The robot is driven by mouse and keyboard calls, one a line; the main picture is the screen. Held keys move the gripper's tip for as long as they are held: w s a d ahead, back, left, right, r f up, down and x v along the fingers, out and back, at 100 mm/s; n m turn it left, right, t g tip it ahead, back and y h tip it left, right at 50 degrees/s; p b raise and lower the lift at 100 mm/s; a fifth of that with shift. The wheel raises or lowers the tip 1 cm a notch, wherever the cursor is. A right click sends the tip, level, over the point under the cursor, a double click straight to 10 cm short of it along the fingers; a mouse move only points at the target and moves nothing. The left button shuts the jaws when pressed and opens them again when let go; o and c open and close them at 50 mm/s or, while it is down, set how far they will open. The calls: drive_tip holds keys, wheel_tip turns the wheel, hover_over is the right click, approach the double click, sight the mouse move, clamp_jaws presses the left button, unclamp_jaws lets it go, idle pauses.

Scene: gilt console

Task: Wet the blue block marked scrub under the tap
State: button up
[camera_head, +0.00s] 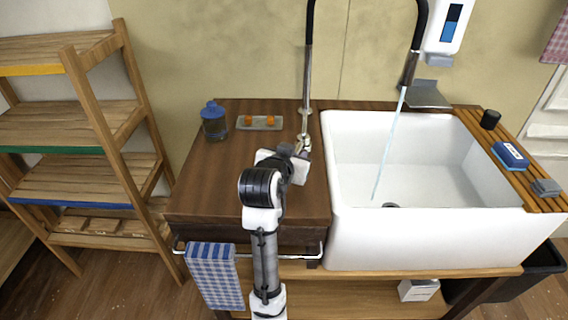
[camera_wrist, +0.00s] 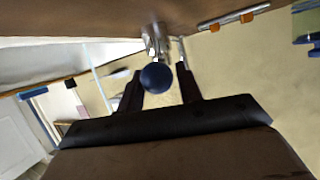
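The blue block with a white label (camera_head: 510,155) lies on the slatted wooden board at the sink's right edge; its lettering is too small to read. The black and chrome tap (camera_head: 307,75) arches over the white sink (camera_head: 345,235), and a stream of water (camera_head: 389,145) runs from its spout into the basin. My gripper (camera_head: 300,152) is over the wooden counter by the tap's base, away from the block. In the wrist view, my gripper (camera_wrist: 162,80) has its fingers apart, with the round dark-blue knob of the tap handle (camera_wrist: 155,77) between them; contact is unclear.
A soap dispenser (camera_head: 446,25) hangs above the sink.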

drive_tip(key=b+v, duration=1.1)
drive_tip(key=v, duration=0.1)
drive_tip(key=shift+s+a+r, duration=0.1)
drive_tip(key=shift+s+r, duration=0.05)
